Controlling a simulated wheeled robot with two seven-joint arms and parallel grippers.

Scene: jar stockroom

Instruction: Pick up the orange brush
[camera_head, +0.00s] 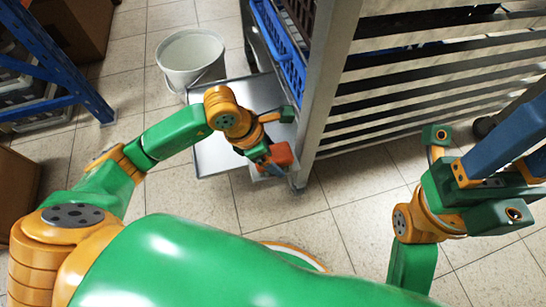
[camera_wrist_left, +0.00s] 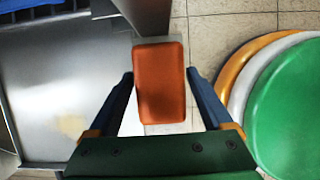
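The orange brush (camera_head: 279,156) is a block-shaped orange piece at the end of my left arm in the head view. In the left wrist view the brush (camera_wrist_left: 160,85) is upright in the picture, between the two blue fingers of my left gripper (camera_wrist_left: 161,76).
A metal rack (camera_head: 345,85) with slatted side and blue crates stands close beyond the brush. A low metal tray (camera_head: 215,153) lies left of it. A white bucket (camera_head: 190,55) stands farther back. A blue shelf frame (camera_head: 50,60) is at left. Tiled floor is clear in front.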

